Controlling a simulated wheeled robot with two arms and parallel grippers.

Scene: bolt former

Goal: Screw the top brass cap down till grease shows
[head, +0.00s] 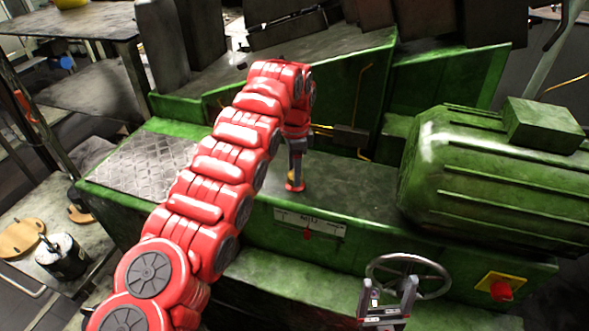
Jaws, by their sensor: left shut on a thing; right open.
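My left arm reaches across the green machine, and its gripper (294,182) points down at the machine's flat top. It is shut on a small brass cap (291,175), of which only a yellowish sliver shows beside the fingers. The fingers hide most of the cap, and I cannot make out any grease. My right gripper (388,297) is open and empty at the bottom of the view, in front of the handwheel and apart from the cap.
A ribbed green motor (500,180) fills the right side. A handwheel (436,268) and a red button (501,291) on a yellow plate sit below it. Thin brass pipes (362,95) run behind my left gripper. A scale plate (325,224) is on the front face.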

